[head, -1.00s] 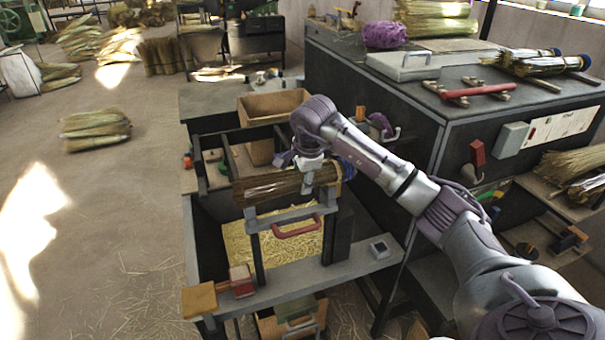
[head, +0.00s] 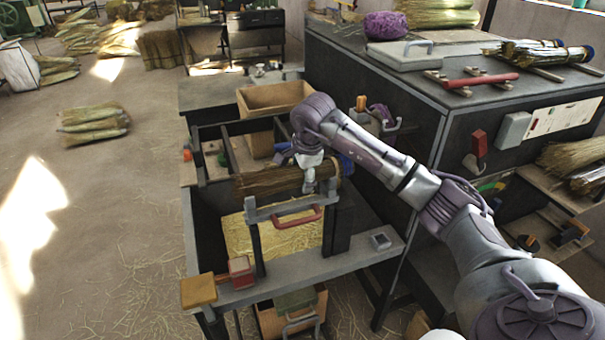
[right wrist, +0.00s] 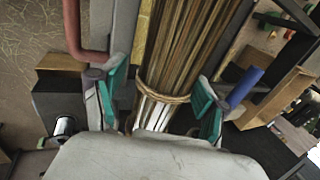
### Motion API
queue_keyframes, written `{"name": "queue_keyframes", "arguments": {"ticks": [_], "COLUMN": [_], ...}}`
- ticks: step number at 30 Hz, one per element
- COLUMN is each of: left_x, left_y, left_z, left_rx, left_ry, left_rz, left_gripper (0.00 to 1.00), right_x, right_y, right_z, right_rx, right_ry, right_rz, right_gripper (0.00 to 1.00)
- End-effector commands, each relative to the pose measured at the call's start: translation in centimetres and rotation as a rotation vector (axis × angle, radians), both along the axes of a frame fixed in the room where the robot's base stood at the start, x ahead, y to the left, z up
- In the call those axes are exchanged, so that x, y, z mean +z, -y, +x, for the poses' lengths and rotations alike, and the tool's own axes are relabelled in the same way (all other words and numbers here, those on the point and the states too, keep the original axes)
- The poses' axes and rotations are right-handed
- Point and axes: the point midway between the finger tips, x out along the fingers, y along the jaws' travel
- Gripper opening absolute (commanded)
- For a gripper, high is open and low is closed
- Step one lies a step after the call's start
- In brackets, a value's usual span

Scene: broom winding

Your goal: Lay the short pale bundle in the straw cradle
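A brown straw bundle (head: 268,182), tied with a cord band, lies level across the upper part of the dark workbench frame, just behind a grey bar with a red handle (head: 297,222). Its support is mostly hidden, so I cannot make out the cradle under it. My right gripper (head: 310,182) is over the bundle's right end. In the right wrist view, its two teal-padded fingers (right wrist: 158,98) stand on either side of the bundle (right wrist: 182,55) near the band, with gaps showing, so it looks open. My left gripper is out of view.
A tan open box (head: 272,100) stands behind the bundle. Loose straw fills a bin (head: 250,238) below. A dark cabinet (head: 400,110) stands close at right, with other bundles on top. Pale bundles (head: 93,124) lie on the floor at left.

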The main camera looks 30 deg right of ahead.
Motion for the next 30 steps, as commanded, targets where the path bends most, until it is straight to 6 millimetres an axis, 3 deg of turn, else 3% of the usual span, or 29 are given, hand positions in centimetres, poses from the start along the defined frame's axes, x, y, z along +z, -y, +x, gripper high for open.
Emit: {"name": "queue_keyframes", "arguments": {"ticks": [13, 24, 30], "left_x": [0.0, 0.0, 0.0], "left_y": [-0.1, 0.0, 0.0], "left_z": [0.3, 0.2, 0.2], "left_rx": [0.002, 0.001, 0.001], "left_ry": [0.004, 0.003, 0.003], "left_rz": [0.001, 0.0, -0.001], "left_gripper": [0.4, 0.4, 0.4], "right_x": [0.9, 8.0, 10.6], "right_y": [0.0, -0.7, -1.0], "right_z": [-0.2, -2.6, -3.5], "right_rx": [0.0, 0.0, 0.0], "right_ry": [0.002, 0.005, 0.002], "right_rz": [0.0, 0.0, 0.0], "right_gripper": [0.82, 0.82, 0.82]}}
